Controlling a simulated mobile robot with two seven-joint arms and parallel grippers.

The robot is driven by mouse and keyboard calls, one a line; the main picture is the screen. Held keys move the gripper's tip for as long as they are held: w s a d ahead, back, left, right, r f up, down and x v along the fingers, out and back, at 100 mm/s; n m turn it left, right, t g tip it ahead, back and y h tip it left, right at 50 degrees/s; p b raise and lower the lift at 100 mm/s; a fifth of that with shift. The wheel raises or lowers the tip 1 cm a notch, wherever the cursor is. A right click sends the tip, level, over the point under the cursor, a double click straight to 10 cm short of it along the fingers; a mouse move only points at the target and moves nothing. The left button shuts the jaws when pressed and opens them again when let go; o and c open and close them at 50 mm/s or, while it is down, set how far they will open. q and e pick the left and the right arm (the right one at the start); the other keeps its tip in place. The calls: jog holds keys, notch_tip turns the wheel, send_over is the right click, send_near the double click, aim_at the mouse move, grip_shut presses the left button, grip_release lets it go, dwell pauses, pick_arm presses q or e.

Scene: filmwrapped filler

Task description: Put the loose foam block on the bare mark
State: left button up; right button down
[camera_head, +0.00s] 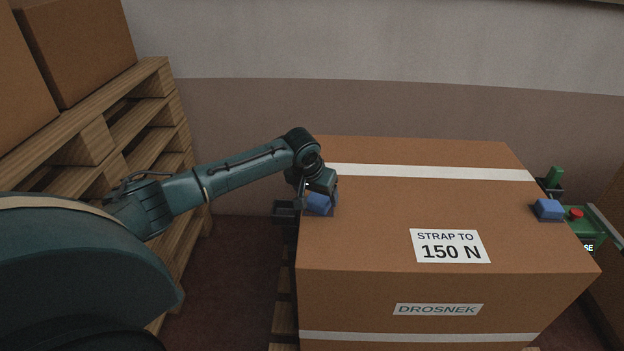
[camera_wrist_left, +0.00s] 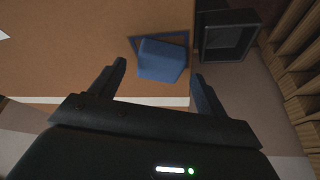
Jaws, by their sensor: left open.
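A blue foam block (camera_head: 320,204) lies on top of the brown carton (camera_head: 400,215), near its left edge. In the left wrist view the block (camera_wrist_left: 162,60) sits askew over a dark blue-grey mark (camera_wrist_left: 178,38), part of which shows beyond it. My left gripper (camera_head: 318,188) is open above this block. In the wrist view its fingers (camera_wrist_left: 160,76) stand on either side of the block's near end, with gaps. A second blue block (camera_head: 548,209) sits at the carton's right edge. My right gripper is not in view.
A dark open holder (camera_wrist_left: 228,40) stands beside the carton's left edge, close to the block. Wooden pallets (camera_head: 150,110) with cartons rise at the left. A green device (camera_head: 584,224) with a red button stands at the right. The carton's middle is clear.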

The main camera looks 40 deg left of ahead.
pick_arm(q)
jog(key=p+v, duration=0.1)
jog(key=v, duration=0.8)
jog(key=shift+r, duration=0.2)
jog(key=shift+s, duration=0.1)
